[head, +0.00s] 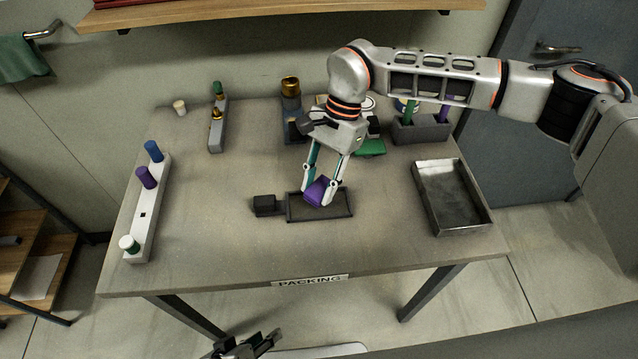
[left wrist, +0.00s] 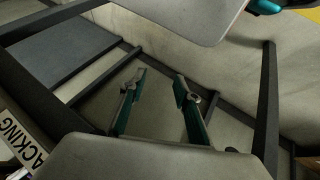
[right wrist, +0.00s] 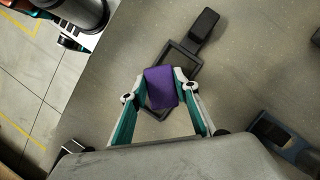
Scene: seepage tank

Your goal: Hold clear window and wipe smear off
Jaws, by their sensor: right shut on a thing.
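The window (head: 298,208), a dark rectangular frame with a black block-like handle (head: 264,205) at its left, lies on the table. In the right wrist view the window frame (right wrist: 186,68) shows with the handle (right wrist: 205,24) at its far end. My right gripper (head: 317,193) is shut on a purple block-shaped wiper (right wrist: 161,88), low over the window; I cannot tell whether it touches the pane. I cannot make out a smear. My left gripper (left wrist: 158,88) is open and empty, low beyond the table's front edge; it also shows in the head view (head: 262,343).
A metal tray (head: 452,197) stands at the table's right. A white rack (head: 150,208) with coloured pegs stands at the left. A grey holder (head: 421,128) and other fixtures line the back. The table (head: 220,240) is clear left of the window and along its front.

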